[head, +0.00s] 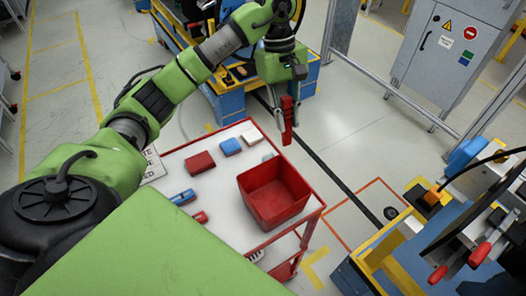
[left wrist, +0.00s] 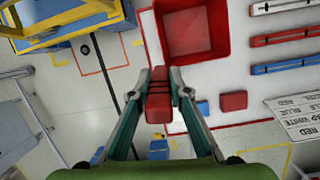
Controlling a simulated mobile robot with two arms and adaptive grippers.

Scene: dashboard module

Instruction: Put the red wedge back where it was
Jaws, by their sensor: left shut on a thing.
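My left gripper (head: 288,100) is shut on a red piece, which I take to be the red wedge (head: 287,126). It holds the piece in the air beyond the far right corner of the white-topped table (head: 222,192). In the left wrist view, the red wedge (left wrist: 158,108) is between the two fingers of my left gripper (left wrist: 160,78). The fingers hide part of it, so its full shape is unclear. My right gripper is not in view.
A red bin (head: 273,192) stands on the table's right part. A red block (head: 200,162), a blue block (head: 230,146) and a white block (head: 252,137) lie along its far side. Red, blue and white bars (left wrist: 285,38) show in the wrist view. A workstation (head: 400,240) stands right.

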